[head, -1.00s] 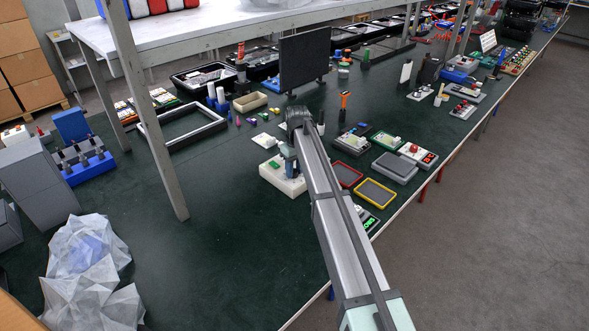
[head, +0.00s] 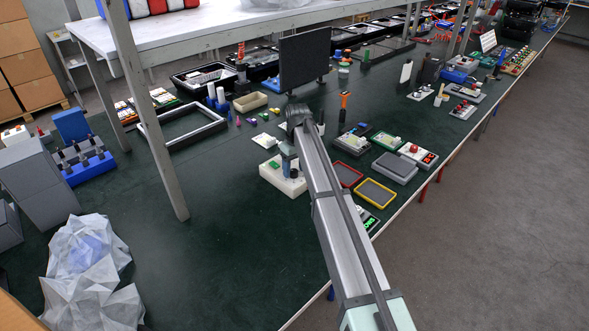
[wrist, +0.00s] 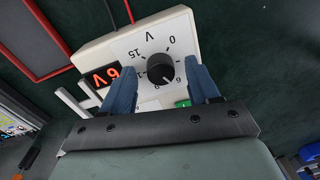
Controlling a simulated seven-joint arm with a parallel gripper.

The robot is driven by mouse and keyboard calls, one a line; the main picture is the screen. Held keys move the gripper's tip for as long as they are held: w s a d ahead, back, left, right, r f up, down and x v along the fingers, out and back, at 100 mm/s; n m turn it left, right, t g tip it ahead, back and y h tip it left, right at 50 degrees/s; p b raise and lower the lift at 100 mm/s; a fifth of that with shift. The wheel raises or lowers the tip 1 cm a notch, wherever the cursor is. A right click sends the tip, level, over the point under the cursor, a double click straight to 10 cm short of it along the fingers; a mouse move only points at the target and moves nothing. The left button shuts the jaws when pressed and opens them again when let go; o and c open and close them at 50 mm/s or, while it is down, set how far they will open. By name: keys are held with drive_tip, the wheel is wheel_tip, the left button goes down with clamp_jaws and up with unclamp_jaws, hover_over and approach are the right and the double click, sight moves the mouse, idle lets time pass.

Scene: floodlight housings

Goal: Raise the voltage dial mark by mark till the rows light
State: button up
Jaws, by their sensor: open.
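The voltage dial is a round black knob (wrist: 160,70) on a white voltage unit (wrist: 186,24), with a number scale upside down around it in the wrist view. A display (wrist: 105,76) beside it glows with a red reading and a V; I cannot read the digit surely. My gripper (wrist: 162,78) is open, its blue fingers on either side of the knob; I cannot tell whether they touch it. In the head view the unit (head: 272,174) stands under my gripper (head: 290,168), which partly hides the dial. I cannot tell which things are the rows.
Red (head: 347,174) and yellow (head: 375,192) trays lie right of the unit near the table edge. A black upright panel (head: 304,60) stands behind. A shelf post (head: 150,110) rises left. The green table (head: 225,255) is clear in front.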

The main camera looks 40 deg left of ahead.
sight(296, 170)
wheel_tip(296, 170, up, 13)
drive_tip(key=shift+w, duration=0.35)
drive_tip(key=shift+r, duration=0.1)
idle(0.5)
